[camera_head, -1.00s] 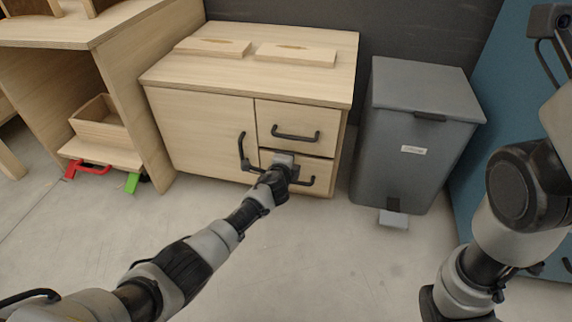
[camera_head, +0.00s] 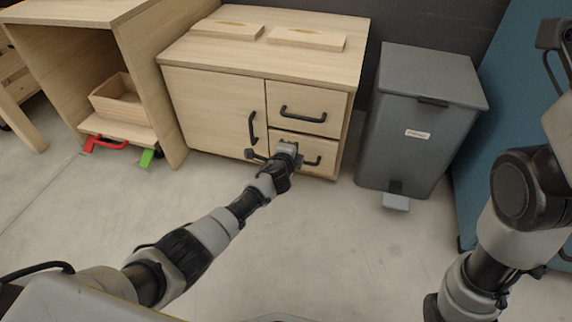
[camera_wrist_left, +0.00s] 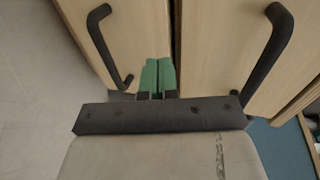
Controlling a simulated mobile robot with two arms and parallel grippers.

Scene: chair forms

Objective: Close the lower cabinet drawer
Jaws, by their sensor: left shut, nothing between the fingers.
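The wooden cabinet (camera_head: 212,105) has a door on its left and two stacked drawers on its right. The lower drawer (camera_head: 325,150) looks flush or nearly flush with the front. Its black handle (camera_head: 314,162) is partly hidden by my left gripper (camera_head: 289,146), which is at the drawer front. In the left wrist view, my left gripper's green fingers (camera_wrist_left: 158,76) are together and empty, over the dark gap between two wooden fronts. A black bar handle stands on each side of them. Contact with the drawer cannot be told. My right gripper is outside the views.
The upper drawer (camera_head: 305,95) looks shut. A grey pedal bin (camera_head: 425,105) stands right of the cabinet. A wooden desk (camera_head: 150,90) with an open box (camera_head: 117,100) stands left. The floor in front is clear. My right arm (camera_head: 520,230) is at the right.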

